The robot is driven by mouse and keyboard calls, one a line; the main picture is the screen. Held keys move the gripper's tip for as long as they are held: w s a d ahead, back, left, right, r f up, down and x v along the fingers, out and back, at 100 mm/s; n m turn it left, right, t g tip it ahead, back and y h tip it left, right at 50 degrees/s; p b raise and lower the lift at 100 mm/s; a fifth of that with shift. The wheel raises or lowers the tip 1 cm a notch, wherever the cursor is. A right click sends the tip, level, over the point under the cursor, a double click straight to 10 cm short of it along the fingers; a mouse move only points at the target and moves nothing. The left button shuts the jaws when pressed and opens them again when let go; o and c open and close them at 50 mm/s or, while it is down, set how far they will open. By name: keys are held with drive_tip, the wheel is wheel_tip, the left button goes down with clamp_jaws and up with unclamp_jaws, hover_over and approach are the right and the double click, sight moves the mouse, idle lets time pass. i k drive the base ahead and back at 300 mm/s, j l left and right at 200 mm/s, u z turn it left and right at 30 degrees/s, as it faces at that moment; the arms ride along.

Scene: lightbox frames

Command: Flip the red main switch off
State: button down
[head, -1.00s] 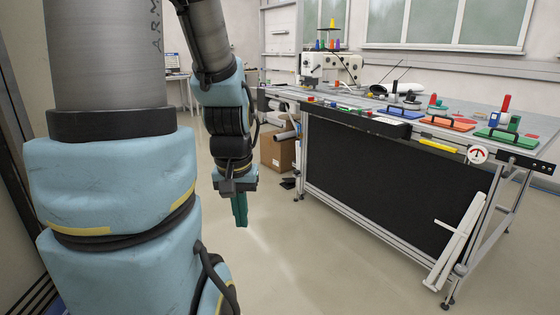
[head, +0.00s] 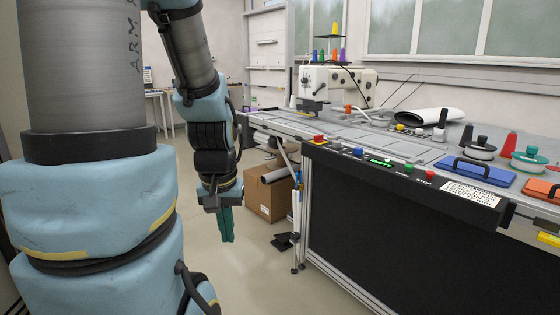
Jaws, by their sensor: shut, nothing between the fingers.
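A black control panel (head: 400,186) runs along the front edge of the workbench. At its left end sits a small red block with some yellow at its base (head: 319,138); it looks like the red main switch, but its position on or off is too small to tell. Further right on the panel are blue, green and red buttons, with a red one (head: 429,174) near a STOP label. My gripper (head: 226,238) has dark green fingers, is shut and empty, and points down over the floor. It is left of the panel and apart from it, lower than the bench top.
A cardboard box (head: 271,192) stands on the floor behind my gripper, by a bench leg. A white sewing machine (head: 335,84) with thread spools stands at the back. Spools and a blue case (head: 475,172) lie on the bench at right.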

sight(318, 138)
drive_tip(key=i+l, duration=0.1)
drive_tip(key=i, duration=2.6)
drive_tip(key=j+u, duration=0.1)
drive_tip(key=u, duration=0.4)
